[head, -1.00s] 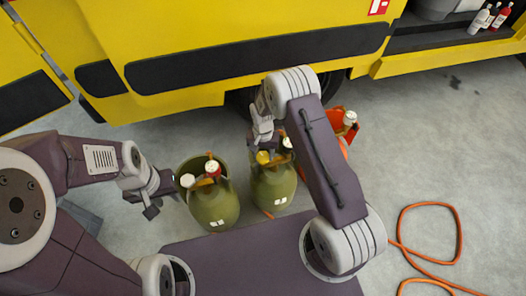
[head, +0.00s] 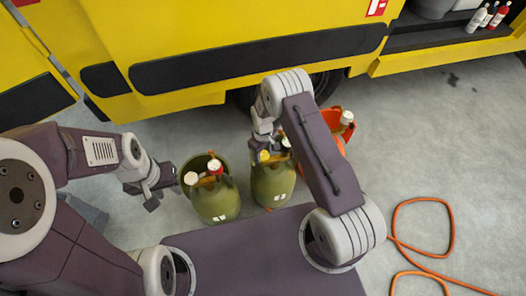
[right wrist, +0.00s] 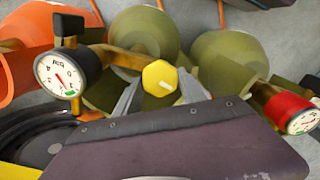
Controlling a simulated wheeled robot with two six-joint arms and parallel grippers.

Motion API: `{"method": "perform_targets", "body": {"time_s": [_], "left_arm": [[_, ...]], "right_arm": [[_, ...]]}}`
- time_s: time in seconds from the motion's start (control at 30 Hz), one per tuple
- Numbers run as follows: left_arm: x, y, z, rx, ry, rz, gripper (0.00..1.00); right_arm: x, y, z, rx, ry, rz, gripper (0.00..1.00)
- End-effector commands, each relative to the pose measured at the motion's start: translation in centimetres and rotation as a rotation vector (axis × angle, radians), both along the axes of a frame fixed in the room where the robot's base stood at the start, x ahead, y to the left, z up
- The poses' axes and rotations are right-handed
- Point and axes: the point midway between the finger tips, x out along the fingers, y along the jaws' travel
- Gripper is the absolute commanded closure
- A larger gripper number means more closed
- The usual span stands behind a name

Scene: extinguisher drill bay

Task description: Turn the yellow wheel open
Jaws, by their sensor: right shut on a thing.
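The yellow wheel (right wrist: 160,77) is a small yellow knob with a pale mark on its face. It sits on the brass valve of the middle olive-green cylinder (head: 271,186), and its top also shows in the head view (head: 264,156). My right gripper (right wrist: 160,88) is shut on the wheel, one finger on each side. In the head view it reaches down onto the valve from above. My left gripper (head: 161,187) hangs beside the left green cylinder (head: 217,203), apart from the wheel; its jaw gap is too unclear to judge.
An orange container (head: 336,121) stands behind right of the middle cylinder. A yellow truck (head: 200,25) blocks the far side. An orange hose (head: 453,230) lies on open floor at right.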

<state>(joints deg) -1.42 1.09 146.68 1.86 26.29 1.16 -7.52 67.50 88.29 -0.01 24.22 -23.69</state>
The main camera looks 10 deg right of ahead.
Motion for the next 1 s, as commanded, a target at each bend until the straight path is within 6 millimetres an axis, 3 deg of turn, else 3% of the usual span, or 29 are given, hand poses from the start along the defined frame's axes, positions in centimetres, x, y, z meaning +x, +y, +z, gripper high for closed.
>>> {"method": "perform_targets", "body": {"time_s": [1.0], "left_arm": [[0.0,0.0,2.1,0.000,0.000,0.000,0.64]], "right_arm": [[0.0,0.0,0.1,0.000,0.000,0.964,0.93]]}}
